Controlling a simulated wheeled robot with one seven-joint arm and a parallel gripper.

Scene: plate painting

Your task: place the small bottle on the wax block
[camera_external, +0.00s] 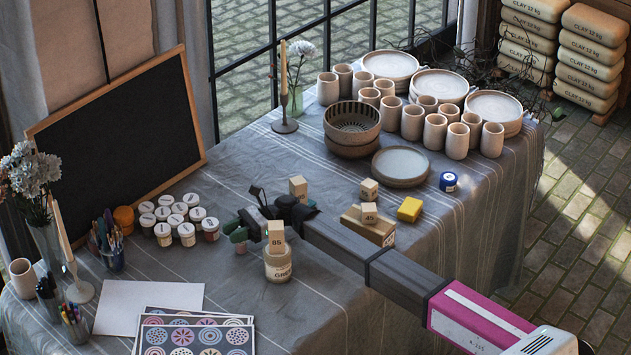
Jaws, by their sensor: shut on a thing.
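My gripper (262,208) is at the table's middle, low over the cloth, its dark fingers reaching left. It is shut on a small dark thing, taken to be the small bottle; the fingers and their shadow mostly hide it. Small pale block-like pieces stand around it: one labelled 85 (276,237) on the lid of a grey-labelled jar (278,265), a plain one (298,188) behind the gripper, and others to the right. I cannot tell which is the wax block. A longer tan block (368,228) lies right of my forearm's far side, with a small cube (369,212) on it.
White-lidded paint pots (187,234) and dark green-topped items (238,235) stand left of the gripper. A yellow block (410,209), a blue jar (448,182), a plate (400,166) and bowls (352,124) are to the right. A candlestick (285,125) stands behind. Paper (149,306) lies in front left.

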